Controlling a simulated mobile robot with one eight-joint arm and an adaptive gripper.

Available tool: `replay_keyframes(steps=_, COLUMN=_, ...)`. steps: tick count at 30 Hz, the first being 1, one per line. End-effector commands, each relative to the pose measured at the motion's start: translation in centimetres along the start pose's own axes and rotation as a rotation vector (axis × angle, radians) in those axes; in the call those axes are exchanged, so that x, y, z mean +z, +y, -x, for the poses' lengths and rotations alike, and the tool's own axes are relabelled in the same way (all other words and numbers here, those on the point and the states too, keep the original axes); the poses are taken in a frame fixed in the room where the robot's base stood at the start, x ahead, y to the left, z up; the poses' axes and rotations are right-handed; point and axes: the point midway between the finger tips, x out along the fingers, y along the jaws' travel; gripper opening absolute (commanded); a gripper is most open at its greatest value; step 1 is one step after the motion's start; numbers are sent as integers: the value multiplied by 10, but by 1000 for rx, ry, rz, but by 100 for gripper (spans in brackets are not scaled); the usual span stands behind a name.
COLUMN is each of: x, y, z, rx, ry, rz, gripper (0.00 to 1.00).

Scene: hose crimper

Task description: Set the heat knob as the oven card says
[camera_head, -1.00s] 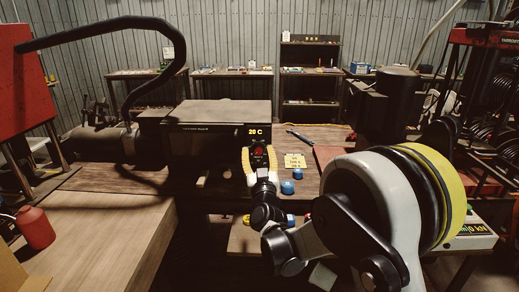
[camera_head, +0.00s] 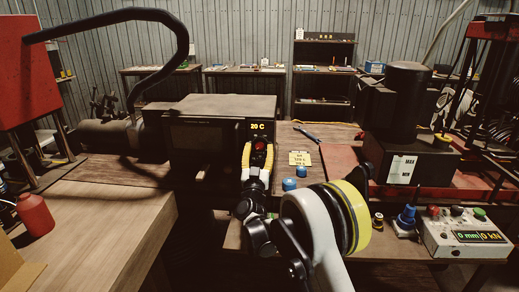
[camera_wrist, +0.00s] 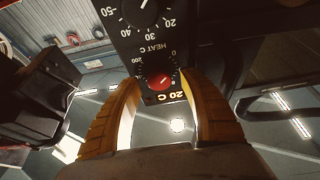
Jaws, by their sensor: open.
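The oven (camera_head: 215,140) is a dark box on the workbench with a control strip on its right side. Its display (camera_head: 257,127) reads 20 C. The heat knob (camera_wrist: 160,82) is red, and in the wrist view it sits on the black panel marked HEAT C, with a scale from 0 to 200. My gripper (camera_wrist: 160,85) is open, its two yellow fingers on either side of the red knob; I cannot tell whether they touch it. The head view also shows the red knob (camera_head: 260,146) between the fingers. The yellow oven card (camera_head: 300,158) lies right of the oven, its print too small to read surely.
A black dial (camera_wrist: 143,10) is on the same panel, close to the heat knob. Blue round pieces (camera_head: 289,184) stand near the card. A red bottle (camera_head: 35,215) stands at left.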

Motion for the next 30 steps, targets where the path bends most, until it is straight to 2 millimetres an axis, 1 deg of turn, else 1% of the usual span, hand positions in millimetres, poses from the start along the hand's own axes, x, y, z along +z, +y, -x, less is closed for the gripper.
replay_keyframes(steps=4, x=0, y=0, z=-11, rx=0, ry=0, rz=0, gripper=51)
replay_keyframes(steps=12, x=-1, y=0, z=-13, rx=0, ry=0, rz=0, gripper=51)
replay_keyframes(steps=13, x=-1, y=0, z=-13, rx=0, ry=0, rz=0, gripper=49)
replay_keyframes(steps=14, x=-1, y=0, z=-13, rx=0, ry=0, rz=0, gripper=40)
replay_keyframes(steps=15, x=-1, y=0, z=-13, rx=0, ry=0, rz=0, gripper=28)
replay_keyframes(steps=18, x=-1, y=0, z=-13, rx=0, ry=0, rz=0, gripper=0)
replay_keyframes(steps=25, x=0, y=0, z=-13, rx=3, ry=0, rz=-8, gripper=0)
replay_keyframes(steps=30, x=0, y=0, z=-13, rx=20, ry=0, rz=-50, gripper=0)
